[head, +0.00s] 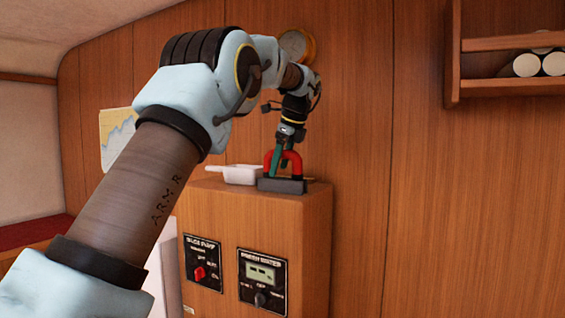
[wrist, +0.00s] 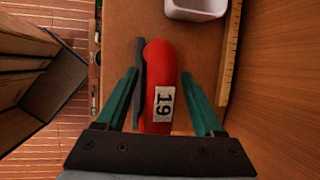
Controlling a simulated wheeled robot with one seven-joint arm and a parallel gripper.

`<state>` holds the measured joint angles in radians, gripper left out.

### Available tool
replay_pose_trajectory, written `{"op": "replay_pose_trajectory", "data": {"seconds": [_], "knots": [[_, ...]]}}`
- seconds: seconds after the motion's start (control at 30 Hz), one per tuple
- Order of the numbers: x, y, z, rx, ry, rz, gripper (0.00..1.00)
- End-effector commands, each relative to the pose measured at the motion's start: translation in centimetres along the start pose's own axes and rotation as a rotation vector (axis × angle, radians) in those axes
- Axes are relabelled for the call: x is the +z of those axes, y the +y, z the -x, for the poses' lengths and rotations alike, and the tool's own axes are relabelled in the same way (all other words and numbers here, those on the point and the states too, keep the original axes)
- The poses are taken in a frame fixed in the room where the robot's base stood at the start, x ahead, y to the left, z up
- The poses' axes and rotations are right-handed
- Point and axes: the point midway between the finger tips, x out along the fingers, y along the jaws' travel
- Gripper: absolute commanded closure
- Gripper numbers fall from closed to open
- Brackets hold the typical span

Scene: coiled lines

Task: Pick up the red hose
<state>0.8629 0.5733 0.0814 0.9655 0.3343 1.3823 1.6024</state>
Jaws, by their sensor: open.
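The red hose (wrist: 160,66) stands on top of the wooden cabinet, bent like an arch in the head view (head: 294,160). It bears a white label with "19" in the wrist view. It sits at a dark grey block or holder (head: 281,185), whose edge shows along its left side in the wrist view. My gripper (wrist: 160,103) is open, with one green finger on each side of the hose. The left finger is close to the grey holder; contact is unclear. In the head view my gripper (head: 281,155) points down over the hose, which it partly hides.
A white tray (head: 240,174) stands on the cabinet top (head: 318,190) beside the hose and shows in the wrist view (wrist: 195,8). A wooden wall is close behind. Panels with knobs (head: 263,281) are on the cabinet front. A shelf with white rolls (head: 527,65) hangs at right.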

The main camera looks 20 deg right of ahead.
Motion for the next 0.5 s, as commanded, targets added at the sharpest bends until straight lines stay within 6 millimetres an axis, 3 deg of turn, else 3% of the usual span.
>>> {"op": "replay_pose_trajectory", "data": {"seconds": [0.17,0.5], "knots": [[0.00,0.00,-0.01,0.000,0.000,0.000,0.33],[0.00,0.00,0.02,0.000,0.000,0.000,0.71]]}}
